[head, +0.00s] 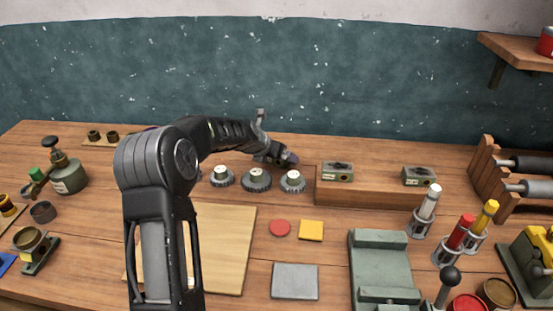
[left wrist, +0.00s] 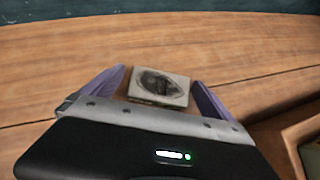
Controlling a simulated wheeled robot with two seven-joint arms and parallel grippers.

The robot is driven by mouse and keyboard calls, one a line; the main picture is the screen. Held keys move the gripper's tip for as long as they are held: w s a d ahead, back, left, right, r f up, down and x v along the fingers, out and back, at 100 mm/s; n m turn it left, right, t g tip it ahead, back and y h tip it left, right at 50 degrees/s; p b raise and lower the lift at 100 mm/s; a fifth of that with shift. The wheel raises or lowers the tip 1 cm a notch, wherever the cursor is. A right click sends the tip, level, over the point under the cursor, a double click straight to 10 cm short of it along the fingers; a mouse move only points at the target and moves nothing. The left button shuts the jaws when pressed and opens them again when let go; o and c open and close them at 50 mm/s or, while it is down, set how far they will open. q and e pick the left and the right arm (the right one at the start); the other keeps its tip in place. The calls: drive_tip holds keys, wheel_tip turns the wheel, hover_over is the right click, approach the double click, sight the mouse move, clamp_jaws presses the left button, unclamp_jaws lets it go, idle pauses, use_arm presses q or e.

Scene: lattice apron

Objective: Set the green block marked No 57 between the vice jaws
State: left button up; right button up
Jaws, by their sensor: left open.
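My left gripper (head: 287,158) reaches over the back of the bench, just left of the wooden riser. In the left wrist view its two purple fingers (left wrist: 160,92) are open, one on each side of a small pale block (left wrist: 158,86) with a dark oval on top. I cannot read any number on it, and it is hidden in the head view. Two grey-green blocks stand on the riser, one at the left (head: 338,172) and one at the right (head: 419,177); their markings are too small to read. The green vice (head: 382,268) stands at the front right. My right gripper is out of view.
The wooden riser (head: 365,194) lies right of my gripper. Toothed discs (head: 257,180) stand in front of it. A red disc (head: 280,228), yellow square (head: 311,230) and grey plate (head: 295,281) lie left of the vice.

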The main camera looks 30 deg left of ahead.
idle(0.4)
use_arm(q)
drive_tip(key=c, duration=2.1)
drive_tip(key=shift+r, duration=0.1)
clamp_jaws()
drive_tip(key=shift+r, duration=0.1)
wheel_tip(320, 180, up, 10)
drive_tip(key=shift+f, duration=0.1)
